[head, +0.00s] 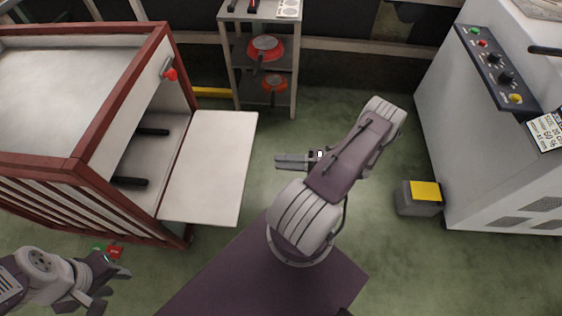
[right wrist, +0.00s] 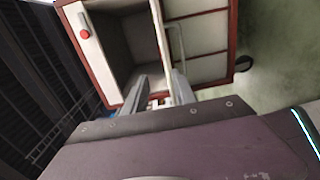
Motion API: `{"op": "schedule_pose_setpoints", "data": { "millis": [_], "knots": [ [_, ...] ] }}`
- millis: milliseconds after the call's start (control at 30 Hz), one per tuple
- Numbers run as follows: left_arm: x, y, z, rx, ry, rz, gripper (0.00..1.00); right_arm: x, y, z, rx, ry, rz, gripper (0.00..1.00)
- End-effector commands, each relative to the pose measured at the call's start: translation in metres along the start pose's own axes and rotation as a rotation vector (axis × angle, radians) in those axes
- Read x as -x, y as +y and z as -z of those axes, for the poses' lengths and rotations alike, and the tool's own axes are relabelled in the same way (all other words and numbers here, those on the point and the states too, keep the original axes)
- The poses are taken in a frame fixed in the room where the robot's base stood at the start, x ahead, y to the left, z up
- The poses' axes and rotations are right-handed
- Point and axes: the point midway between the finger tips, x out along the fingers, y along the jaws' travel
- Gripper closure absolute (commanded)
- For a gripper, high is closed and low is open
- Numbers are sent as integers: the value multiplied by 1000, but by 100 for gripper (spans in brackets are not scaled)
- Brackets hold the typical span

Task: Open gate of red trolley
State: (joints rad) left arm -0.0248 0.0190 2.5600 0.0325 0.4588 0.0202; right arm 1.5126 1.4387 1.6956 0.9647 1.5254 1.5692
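The red trolley (head: 88,155) has a red frame and pale panels and stands at the left of the head view. Its white gate (head: 210,165) extends out from the trolley's right side, leaving the compartment behind it open. A red knob (head: 171,74) is at the trolley's upper corner; it also shows in the right wrist view (right wrist: 84,34). My right gripper (head: 278,161) is to the right of the gate, apart from it, with its fingers parted and empty. My left gripper (head: 118,287) is open and empty near the trolley's lower front corner.
Two dark bars (head: 131,181) show inside the trolley's compartment. A shelf rack (head: 228,60) with red pans stands at the back. A grey machine (head: 470,140) with a control panel is on the right, with a yellow-topped box (head: 420,205) beside it. Green floor between is clear.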

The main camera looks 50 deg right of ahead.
Motion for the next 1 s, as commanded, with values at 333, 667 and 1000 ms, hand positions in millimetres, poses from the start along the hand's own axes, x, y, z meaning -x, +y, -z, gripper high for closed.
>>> {"op": "schedule_pose_setpoints", "data": {
  "millis": [333,667,1000],
  "knots": [
    [1,0,0,0,0,0,64,0,0,0,0,0,0,68],
    [1,0,0,0,0,0,64,-20,5,1,23,85,11,68],
    [1,0,0,0,0,0,64,-161,131,94,613,988,171,68]
  ]
}}
